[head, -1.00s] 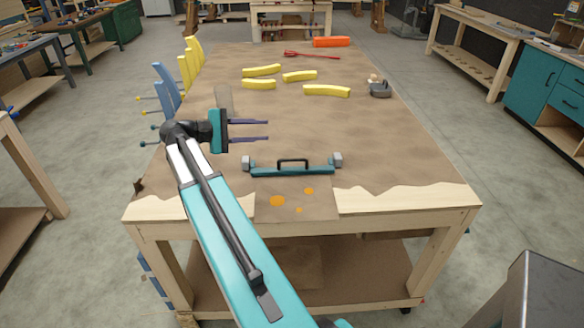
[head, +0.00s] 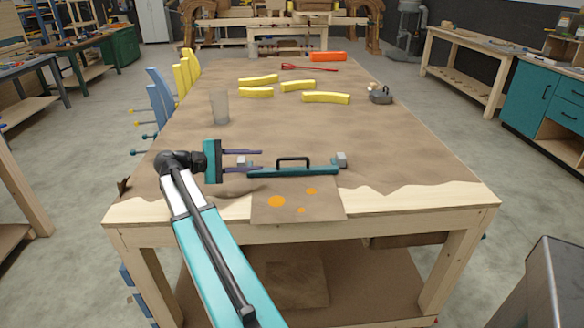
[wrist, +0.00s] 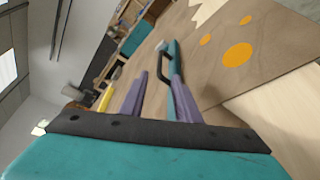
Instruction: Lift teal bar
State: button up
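The teal bar (head: 315,172) lies on the workbench near its front edge, with a black handle (head: 293,160) on top and a grey block at each end. My gripper (head: 242,161) is at the bar's left end, pointing right, with its two purple fingers apart. The fingers overlap the left grey block in the head view; I cannot tell whether they touch it. In the wrist view the teal bar (wrist: 171,55) and its handle show beyond and between the open fingers (wrist: 157,92).
The workbench (head: 400,150) holds several yellow curved pieces (head: 326,97), a grey cup (head: 220,107), a dark grey tool (head: 380,94), a red tool (head: 310,68) and an orange block (head: 327,56) farther back. A board with orange spots (head: 325,209) lies in front of the bar.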

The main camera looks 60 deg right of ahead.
aim_at(291, 159)
jog(key=shift+d, duration=0.1)
dwell(0.3)
jog(key=p+x, duration=0.1)
jog(key=x, duration=1.2)
jog(key=shift+s+d+f+p, duration=0.1)
jog(key=shift+s+d+p, duration=0.15)
jog(key=shift+d+p, duration=0.1)
grip_shut()
jog(key=shift+a, duration=0.4)
jog(key=shift+s+d, duration=0.1)
jog(key=shift+d, duration=0.25)
